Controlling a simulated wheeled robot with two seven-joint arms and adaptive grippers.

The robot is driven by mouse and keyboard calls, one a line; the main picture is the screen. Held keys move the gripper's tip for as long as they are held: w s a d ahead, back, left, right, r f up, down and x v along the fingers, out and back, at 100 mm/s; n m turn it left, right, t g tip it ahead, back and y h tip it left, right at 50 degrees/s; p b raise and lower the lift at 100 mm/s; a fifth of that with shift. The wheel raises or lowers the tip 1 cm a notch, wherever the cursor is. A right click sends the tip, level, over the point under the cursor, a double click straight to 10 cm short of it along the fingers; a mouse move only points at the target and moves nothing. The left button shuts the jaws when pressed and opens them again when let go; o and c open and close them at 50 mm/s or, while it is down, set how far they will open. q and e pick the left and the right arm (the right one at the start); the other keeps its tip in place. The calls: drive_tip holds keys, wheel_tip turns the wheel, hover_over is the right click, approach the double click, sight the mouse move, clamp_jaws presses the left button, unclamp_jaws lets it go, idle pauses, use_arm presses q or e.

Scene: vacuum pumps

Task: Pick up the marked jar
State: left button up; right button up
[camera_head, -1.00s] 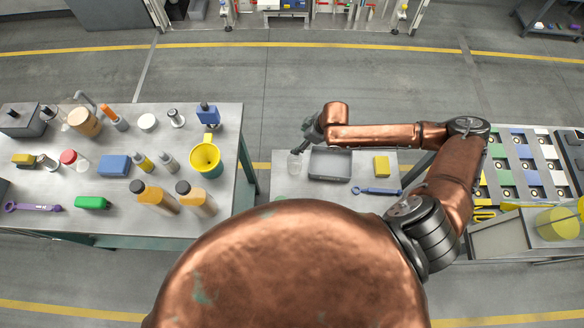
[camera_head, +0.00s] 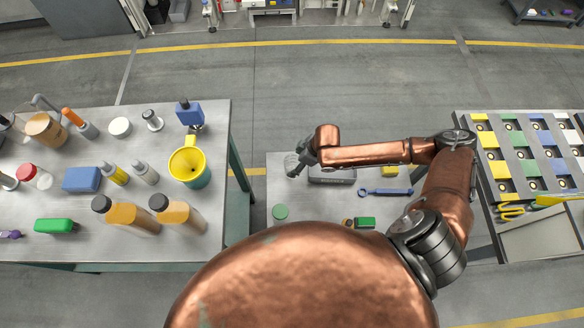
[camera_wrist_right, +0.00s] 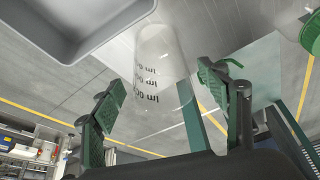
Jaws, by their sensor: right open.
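The marked jar (camera_wrist_right: 155,65) is clear, with dark "ml" markings on its side. In the right wrist view it stands ahead of my right gripper (camera_wrist_right: 170,108), whose two green-padded fingers are apart, one toward each side of the jar. The gripper is open and does not grip the jar. In the head view the jar (camera_head: 291,160) is at the back left of the small table, beside the right gripper (camera_head: 298,164), which partly hides it. My left gripper is not in view.
A grey tray (camera_head: 332,176) lies close right of the jar; it also shows in the wrist view (camera_wrist_right: 75,40). A blue wrench (camera_head: 385,191), yellow block (camera_head: 390,171) and round green item (camera_head: 280,212) are on the small table. A crowded table (camera_head: 220,150) stands left.

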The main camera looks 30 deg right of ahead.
sight(292, 166)
drive_tip(key=b+x, duration=0.1)
drive_tip(key=x, duration=0.3)
drive_tip(key=shift+f+b, duration=0.3)
drive_tip(key=shift+b, duration=0.05)
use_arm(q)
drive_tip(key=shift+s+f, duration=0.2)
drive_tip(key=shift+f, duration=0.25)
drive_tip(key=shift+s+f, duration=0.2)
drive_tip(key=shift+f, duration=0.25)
use_arm(e)
drive_tip(key=shift+s+r, duration=0.1)
drive_tip(key=shift+c, duration=0.7)
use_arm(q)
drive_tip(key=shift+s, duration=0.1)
use_arm(e)
drive_tip(key=c, duration=1.2)
drive_tip(key=shift+o, duration=0.2)
drive_tip(key=shift+r, duration=0.1)
